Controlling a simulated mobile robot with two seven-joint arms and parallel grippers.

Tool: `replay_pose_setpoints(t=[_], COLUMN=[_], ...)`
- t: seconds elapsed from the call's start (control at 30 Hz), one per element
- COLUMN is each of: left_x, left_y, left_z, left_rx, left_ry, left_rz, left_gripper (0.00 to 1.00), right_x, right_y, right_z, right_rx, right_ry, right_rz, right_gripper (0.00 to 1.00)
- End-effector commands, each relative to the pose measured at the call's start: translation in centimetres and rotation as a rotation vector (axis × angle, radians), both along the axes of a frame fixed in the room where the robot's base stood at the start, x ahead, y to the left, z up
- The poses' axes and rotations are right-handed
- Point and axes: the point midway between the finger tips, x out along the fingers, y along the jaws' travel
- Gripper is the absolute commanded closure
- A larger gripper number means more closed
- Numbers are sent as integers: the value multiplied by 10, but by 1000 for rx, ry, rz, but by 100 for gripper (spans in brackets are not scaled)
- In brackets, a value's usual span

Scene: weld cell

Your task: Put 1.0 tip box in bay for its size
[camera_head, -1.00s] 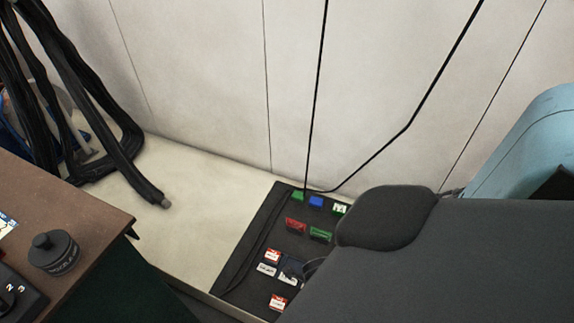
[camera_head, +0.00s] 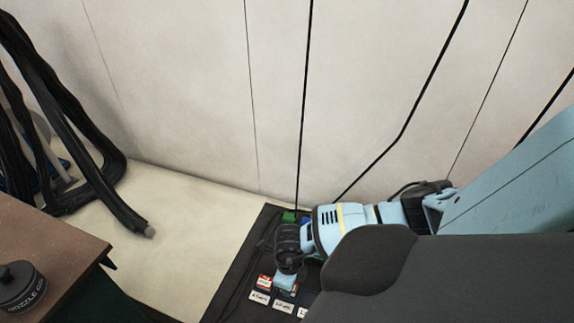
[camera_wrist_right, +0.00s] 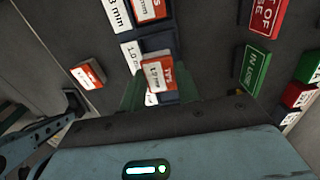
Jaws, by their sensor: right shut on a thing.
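My right gripper (camera_wrist_right: 160,88) is shut on a small white and orange-red tip box (camera_wrist_right: 154,78) that reads 1.0 and TIPS. The box is between the green fingers, over or in the dark blue bay (camera_wrist_right: 158,43) beside the white 1.0 label (camera_wrist_right: 131,55); I cannot tell whether it touches the bay floor. In the head view my right gripper (camera_head: 286,284) is low over the dark mat, and the held box is hard to make out. A neighbouring bay labelled with an 8 mm size holds another tip box (camera_wrist_right: 150,8). My left gripper is not in view.
Another red and white box (camera_wrist_right: 88,75) lies apart on the dark mat (camera_head: 232,283). A green IN USE block (camera_wrist_right: 256,68) and a red block (camera_wrist_right: 268,17) stand to the right. A brown table with a black nozzle pot (camera_head: 20,287) is at left; pale floor lies between.

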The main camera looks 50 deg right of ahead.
Motion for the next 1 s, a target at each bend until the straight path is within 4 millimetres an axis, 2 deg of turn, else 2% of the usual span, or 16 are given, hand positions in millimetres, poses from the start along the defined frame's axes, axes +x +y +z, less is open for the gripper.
replay_pose_setpoints(t=[0.27, 0.57, 0.97, 1.0], left_x=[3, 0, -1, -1], left_y=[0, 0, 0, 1], left_z=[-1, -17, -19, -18], left_rx=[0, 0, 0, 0], left_ry=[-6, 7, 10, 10], left_rz=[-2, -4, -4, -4], left_gripper=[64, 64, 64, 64], right_x=[5, 4, 4, 4], right_y=[-2, -3, -2, -2], right_z=[-2, -36, -39, -38], right_rx=[1, 0, 1, 1], right_ry=[0, 3, 0, 0], right_rz=[1, 0, 0, 0], right_gripper=[92, 92, 92, 63])
